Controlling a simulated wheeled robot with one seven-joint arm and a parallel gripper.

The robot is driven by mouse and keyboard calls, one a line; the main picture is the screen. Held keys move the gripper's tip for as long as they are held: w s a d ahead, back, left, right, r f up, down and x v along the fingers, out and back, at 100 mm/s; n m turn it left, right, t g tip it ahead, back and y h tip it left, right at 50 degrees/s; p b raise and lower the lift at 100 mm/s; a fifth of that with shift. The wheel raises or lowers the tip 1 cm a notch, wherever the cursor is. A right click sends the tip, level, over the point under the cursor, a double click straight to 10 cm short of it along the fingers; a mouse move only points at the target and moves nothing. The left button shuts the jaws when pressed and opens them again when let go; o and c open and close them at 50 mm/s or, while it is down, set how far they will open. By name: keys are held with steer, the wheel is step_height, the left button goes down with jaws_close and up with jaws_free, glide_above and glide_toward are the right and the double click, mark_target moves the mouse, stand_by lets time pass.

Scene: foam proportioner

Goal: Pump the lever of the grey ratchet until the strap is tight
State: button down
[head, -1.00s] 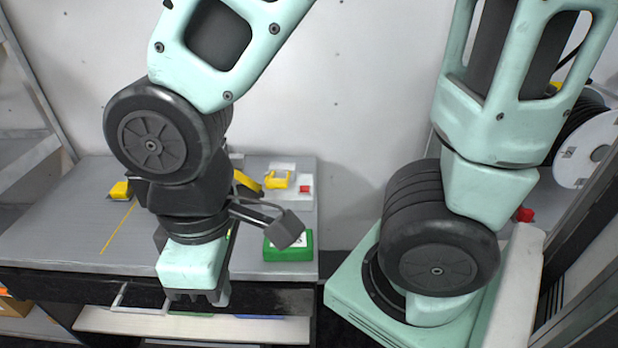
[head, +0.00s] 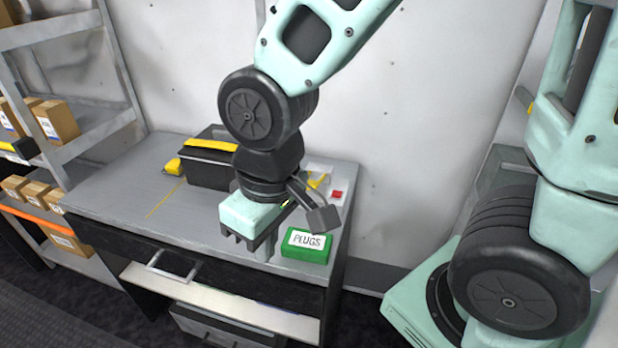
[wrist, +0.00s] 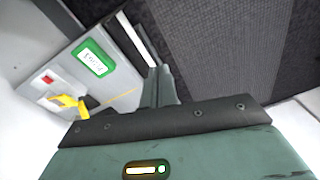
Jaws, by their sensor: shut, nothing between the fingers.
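A dark case (head: 208,170) with a yellow strap (head: 210,145) across its top stands at the back of the grey workbench. A yellow block (head: 173,166) sits at its left. I cannot make out a grey ratchet or its lever; my arm covers the bench just right of the case. My gripper (head: 250,243) is shut and empty, pointing down above the bench's front right part, in front of the case and apart from it. Its fingers (wrist: 160,86) also show in the wrist view.
A green PLUGS box (head: 307,246) lies right of my gripper. Behind it is a pale plate with a yellow part (head: 318,180) and a red block (head: 337,195). Shelves with cartons (head: 56,121) stand at left.

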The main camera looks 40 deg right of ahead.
steer(key=w+d+m+t+p, duration=0.1)
steer(key=w+d+m+p, duration=0.35)
steer(key=w, duration=0.65)
steer(key=w+d+f+m+t+p, duration=0.1)
steer(key=w+d+m, duration=0.3)
steer(key=d, duration=0.3)
steer(key=w+d+f+m+t+p, duration=0.1)
steer(key=w+d+m+t+p, duration=0.1)
steer(key=w+d+m, duration=0.3)
steer(key=w+d+f+m+t+h+p, duration=0.1)
steer(key=w+d+m, duration=0.3)
steer(key=d, duration=0.6)
steer(key=shift+w+d, duration=0.3)
steer(key=shift+w, duration=0.3)
steer(key=shift+f+m, duration=0.15)
steer(key=shift+m, duration=0.1)
steer(key=b, duration=0.6)
glide_above(311, 182)
steer(key=f, duration=0.7)
steer(key=shift+w+d+f, duration=0.1)
steer(key=shift+w+d, duration=0.25)
steer(key=shift+w, duration=0.05)
steer(key=shift+s+a+f+b, duration=0.15)
steer(key=shift+a+f+b, duration=0.05)
steer(key=shift+f+b, duration=0.25)
steer(key=shift+f, duration=0.1)
steer(key=shift+s+a+f+b, duration=0.1)
steer(key=shift+f+b, duration=0.15)
steer(key=shift+b, duration=0.1)
